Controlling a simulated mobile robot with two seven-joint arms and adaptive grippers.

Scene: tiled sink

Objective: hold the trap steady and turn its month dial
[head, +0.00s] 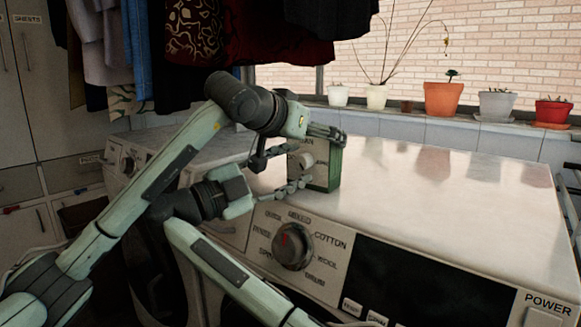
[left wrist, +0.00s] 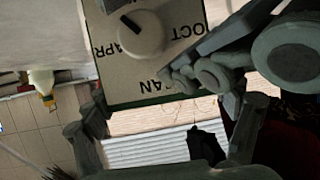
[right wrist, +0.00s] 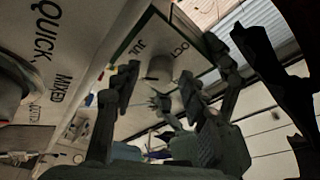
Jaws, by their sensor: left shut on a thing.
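The trap (head: 334,165) is a box with green sides and a cream face marked with months. It stands upright on the washing machine top. Its round pale month dial (left wrist: 140,33) has a dark mark pointing between APR and the side opposite JAN. My left gripper (head: 325,133) is shut on the trap's top part. My right gripper (head: 281,169) is in front of the face, its fingers apart on either side of the dial. In the right wrist view the right fingers (right wrist: 158,92) show a gap; whether they touch the dial is unclear.
The washing machine's top (head: 440,185) is clear to the right. Its front carries a program knob (head: 292,246) and a dark display (head: 430,290), close below my right gripper. Clothes (head: 245,35) hang behind my left arm. Several flower pots (head: 443,98) stand on the back ledge.

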